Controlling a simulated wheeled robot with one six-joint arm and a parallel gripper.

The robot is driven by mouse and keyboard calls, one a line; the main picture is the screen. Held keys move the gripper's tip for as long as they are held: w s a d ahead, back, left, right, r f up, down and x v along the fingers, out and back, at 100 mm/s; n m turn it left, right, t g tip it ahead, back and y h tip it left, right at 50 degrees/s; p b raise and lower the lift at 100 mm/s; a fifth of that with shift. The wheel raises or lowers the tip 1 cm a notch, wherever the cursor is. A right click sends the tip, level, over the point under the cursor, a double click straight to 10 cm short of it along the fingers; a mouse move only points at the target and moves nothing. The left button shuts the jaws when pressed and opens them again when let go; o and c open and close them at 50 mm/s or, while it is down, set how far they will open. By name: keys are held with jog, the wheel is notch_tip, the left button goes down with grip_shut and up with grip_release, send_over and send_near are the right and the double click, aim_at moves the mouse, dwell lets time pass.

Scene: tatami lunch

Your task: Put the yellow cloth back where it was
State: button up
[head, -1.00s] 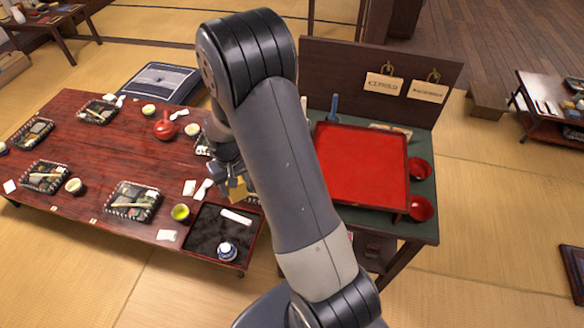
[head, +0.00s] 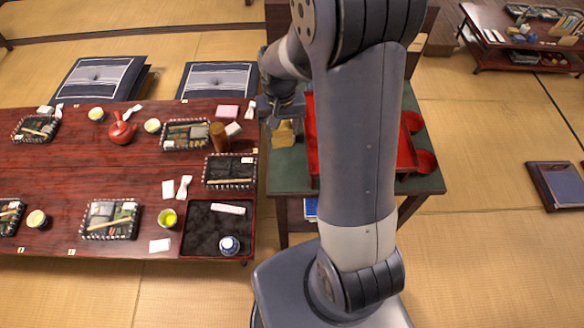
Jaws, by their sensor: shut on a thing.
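The yellow cloth (head: 283,134) hangs below my gripper (head: 281,112) in the head view. My gripper is shut on it. The cloth is over or just at the left part of the green-topped side stand (head: 288,174), to the left of the red tray (head: 405,158). I cannot tell whether the cloth touches the green top. My arm hides much of the stand and the tray.
The low red table (head: 140,178) on the left holds bento boxes, cups, a red teapot (head: 121,128) and a black tray (head: 202,240) near the stand. A brown bottle (head: 218,137) stands near my gripper. Red bowls (head: 426,162) sit right of the red tray.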

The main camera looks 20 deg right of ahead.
jog(key=shift+m, duration=0.8)
jog(key=s+f+b, duration=0.1)
jog(key=f, duration=0.2)
jog(key=s+f+b, duration=0.1)
jog(key=f, duration=0.2)
jog(key=s+f+b, duration=0.1)
jog(key=f, duration=0.3)
jog(key=shift+s+f, duration=0.1)
jog(key=shift+f, duration=0.1)
jog(key=shift+f+b, duration=0.2)
jog(key=shift+b, duration=0.1)
jog(key=o, duration=0.7)
jog(key=shift+r, duration=0.15)
jog(key=shift+c, duration=0.2)
notch_tip(320, 180, up, 12)
jog(key=shift+r+p, duration=0.15)
jog(key=shift+p, duration=0.25)
